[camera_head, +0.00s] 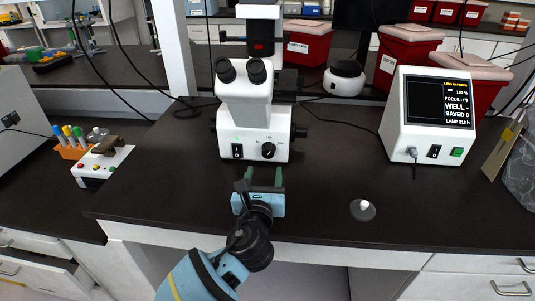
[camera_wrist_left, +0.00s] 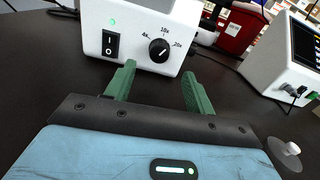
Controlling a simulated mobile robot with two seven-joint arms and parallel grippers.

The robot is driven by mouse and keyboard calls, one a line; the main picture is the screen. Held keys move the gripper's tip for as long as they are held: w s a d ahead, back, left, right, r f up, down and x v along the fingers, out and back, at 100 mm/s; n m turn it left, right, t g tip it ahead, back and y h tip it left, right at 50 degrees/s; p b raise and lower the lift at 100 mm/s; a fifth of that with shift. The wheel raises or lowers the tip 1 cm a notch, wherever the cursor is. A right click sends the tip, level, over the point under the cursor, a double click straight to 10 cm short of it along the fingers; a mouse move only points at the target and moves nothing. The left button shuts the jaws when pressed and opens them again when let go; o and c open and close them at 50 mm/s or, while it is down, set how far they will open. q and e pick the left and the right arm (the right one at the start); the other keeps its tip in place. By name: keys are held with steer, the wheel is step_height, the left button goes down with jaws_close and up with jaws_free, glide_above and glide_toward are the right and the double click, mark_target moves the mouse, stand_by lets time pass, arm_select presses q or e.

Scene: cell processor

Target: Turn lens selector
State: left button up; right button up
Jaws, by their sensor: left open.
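The lens selector is a round black knob (camera_head: 268,150) on the front of the white microscope (camera_head: 240,110). In the left wrist view the knob (camera_wrist_left: 159,50) has a white pointer mark, with the labels 4x, 10x and 20x around it. The pointer leans to the upper right, between 10x and 20x. My left gripper (camera_head: 264,176) is in front of the microscope base, just below the knob in the head view. Its green fingers (camera_wrist_left: 158,80) are open and empty, with the knob beyond them and between their tips in the picture. My right gripper is out of view.
A black power switch (camera_wrist_left: 110,44) with a green light sits left of the knob. A screen box (camera_head: 433,115) stands at the right. A small lidded disc (camera_head: 363,209) lies on the dark bench, right of my gripper. A tube rack (camera_head: 73,149) is at the left.

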mark_target(268, 154)
arm_select(q)
steer(key=w, duration=0.6)
steer(key=shift+d+f+b, duration=0.1)
steer(key=shift+f+b, duration=0.05)
steer(key=shift+b, duration=0.2)
steer(key=shift+w, duration=0.85)
steer(key=c, duration=1)
